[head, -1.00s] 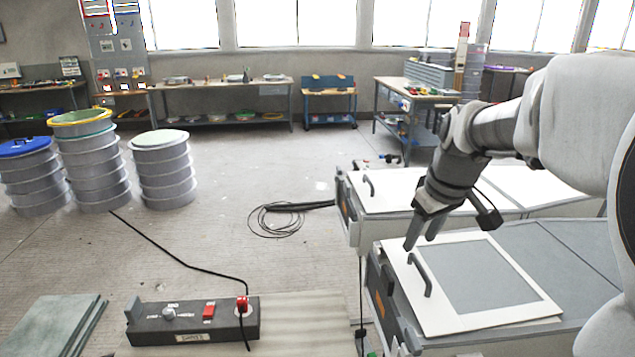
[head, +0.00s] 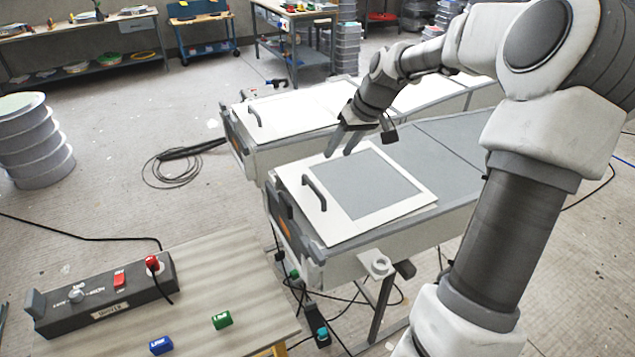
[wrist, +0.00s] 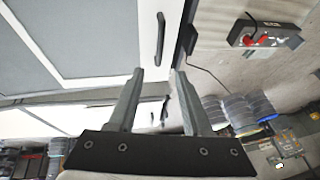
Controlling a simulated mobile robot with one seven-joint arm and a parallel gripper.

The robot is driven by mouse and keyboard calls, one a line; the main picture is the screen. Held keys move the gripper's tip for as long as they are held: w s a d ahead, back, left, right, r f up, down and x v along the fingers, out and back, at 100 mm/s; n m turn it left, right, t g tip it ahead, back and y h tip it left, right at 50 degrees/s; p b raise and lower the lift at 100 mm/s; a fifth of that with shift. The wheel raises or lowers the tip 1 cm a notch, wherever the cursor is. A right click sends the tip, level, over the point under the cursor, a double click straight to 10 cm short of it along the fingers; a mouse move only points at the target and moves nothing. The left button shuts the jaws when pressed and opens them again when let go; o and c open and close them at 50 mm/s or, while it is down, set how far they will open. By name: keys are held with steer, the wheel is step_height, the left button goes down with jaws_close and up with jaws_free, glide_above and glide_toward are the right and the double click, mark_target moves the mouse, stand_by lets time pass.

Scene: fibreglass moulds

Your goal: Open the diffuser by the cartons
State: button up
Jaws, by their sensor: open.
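Two long grey-sided units with white lids stand side by side; no label tells me which is the diffuser. The near lid (head: 408,207) has a grey centre panel and a dark bar handle (head: 314,192) at its left end. The far lid (head: 300,108) has a similar handle (head: 254,116). Both lids lie flat and closed. My gripper (head: 343,146) is open and empty, above the near lid's back edge, apart from its handle. In the wrist view, a handle (wrist: 160,38) shows ahead of the open fingers (wrist: 158,76). I cannot identify cartons with certainty.
A table (head: 215,290) at front left holds a switch box (head: 105,296), a blue block (head: 161,345) and a green block (head: 221,320). Cables lie on the floor below the near unit. Stacked grey bins (head: 347,48) stand at the back. Open floor lies left of the units.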

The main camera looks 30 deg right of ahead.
steer(key=x, duration=1.5)
steer(key=shift+a, duration=0.1)
steer(key=shift+c, duration=0.3)
jaws_close()
stand_by(0.4)
